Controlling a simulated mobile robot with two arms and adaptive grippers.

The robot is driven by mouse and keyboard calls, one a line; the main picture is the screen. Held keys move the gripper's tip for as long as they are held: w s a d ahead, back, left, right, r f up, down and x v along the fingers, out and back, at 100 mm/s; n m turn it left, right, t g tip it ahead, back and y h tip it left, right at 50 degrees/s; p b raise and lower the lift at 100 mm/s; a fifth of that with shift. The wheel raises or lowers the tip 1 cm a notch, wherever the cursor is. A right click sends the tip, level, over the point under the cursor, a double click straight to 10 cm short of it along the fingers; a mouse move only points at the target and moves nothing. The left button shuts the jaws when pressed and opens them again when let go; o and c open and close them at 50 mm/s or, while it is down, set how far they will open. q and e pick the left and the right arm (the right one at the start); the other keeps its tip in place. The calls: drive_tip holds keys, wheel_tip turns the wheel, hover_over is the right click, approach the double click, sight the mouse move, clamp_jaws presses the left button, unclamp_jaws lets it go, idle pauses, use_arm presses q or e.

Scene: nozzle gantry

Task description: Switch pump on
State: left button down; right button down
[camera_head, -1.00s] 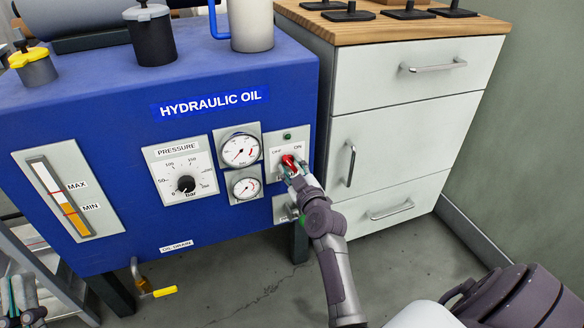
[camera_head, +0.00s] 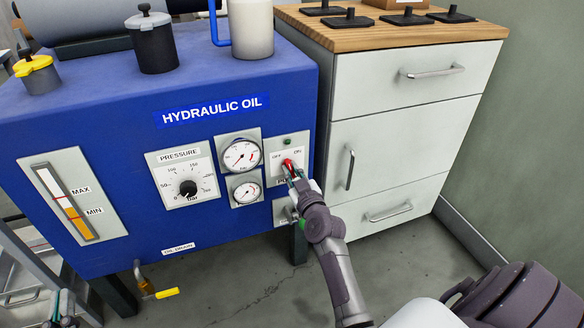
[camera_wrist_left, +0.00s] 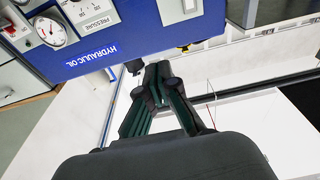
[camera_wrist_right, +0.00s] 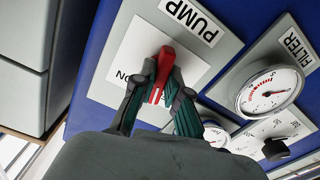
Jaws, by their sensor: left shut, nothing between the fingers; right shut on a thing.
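The pump panel (camera_head: 274,163) is a pale plate at the right of the blue hydraulic oil cabinet's front, with OFF and ON labels. Its red switch handle (camera_head: 288,163) also shows in the right wrist view (camera_wrist_right: 166,60). My right gripper (camera_head: 292,172) is shut on this handle, and its fingers (camera_wrist_right: 160,88) hide part of it. The ON label is visible beside the fingers; the handle's exact setting is hard to tell. A small dark green lamp (camera_head: 287,141) sits above the switch. My left gripper (camera_head: 61,303) is shut and empty at the lower left.
Left of the switch are two round gauges (camera_head: 241,155) and a pressure dial (camera_head: 188,188). A yellow-handled drain valve (camera_head: 164,293) sticks out below the cabinet. A white drawer cabinet (camera_head: 400,130) stands close on the right. Grey floor lies open in front.

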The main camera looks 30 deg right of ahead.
drive_tip(key=m+p, duration=0.2)
drive_tip(key=m, duration=0.1)
drive_tip(key=shift+r+m, duration=0.15)
drive_tip(key=shift+m, duration=0.15)
drive_tip(key=m+p, duration=0.2)
drive_tip(key=m, duration=0.2)
use_arm(q)
drive_tip(key=s+a+f+g+y, duration=0.2)
drive_tip(key=s+f+g, duration=0.4)
drive_tip(key=f, duration=0.2)
drive_tip(key=s+a+f+g+y, duration=0.2)
drive_tip(key=s+a+f+g, duration=0.1)
drive_tip(key=s+f+g, duration=0.2)
drive_tip(key=shift+s+a+f+n+g, duration=0.4)
drive_tip(key=shift+f+g, duration=0.8)
drive_tip(key=shift+f, duration=0.7)
use_arm(e)
drive_tip(key=shift+m, duration=0.8)
drive_tip(key=c, duration=1.2)
unclamp_jaws()
use_arm(q)
drive_tip(key=shift+d, duration=0.1)
